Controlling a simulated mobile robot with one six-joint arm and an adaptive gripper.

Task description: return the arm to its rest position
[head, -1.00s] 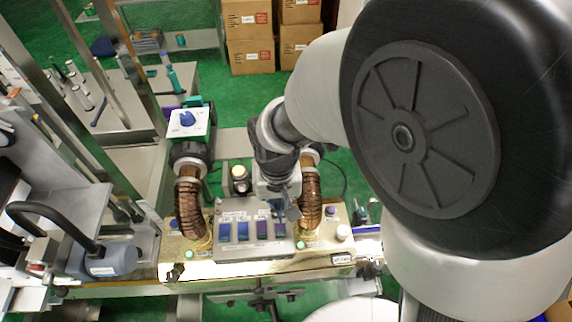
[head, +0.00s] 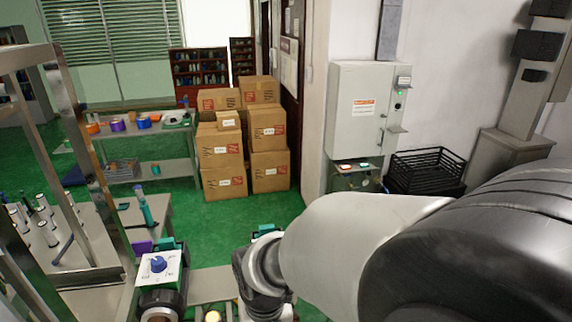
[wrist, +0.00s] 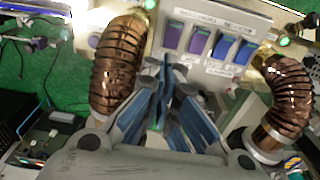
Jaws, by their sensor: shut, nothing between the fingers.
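My gripper (wrist: 166,85) shows in the wrist view with its blue-grey fingers together and nothing held. Its tips are in front of a sloped control panel (wrist: 208,65) with a row of purple and blue switches; I cannot tell if they touch it. In the head view my arm reaches in from the lower right, and its wrist end (head: 262,275) is at the bottom centre. The fingers are below the frame there.
Ribbed copper-coloured hoses flank the gripper, one on the left (wrist: 118,65) and one on the right (wrist: 285,105). Stacked cartons (head: 222,160) and a grey cabinet (head: 362,110) stand behind, with green floor between.

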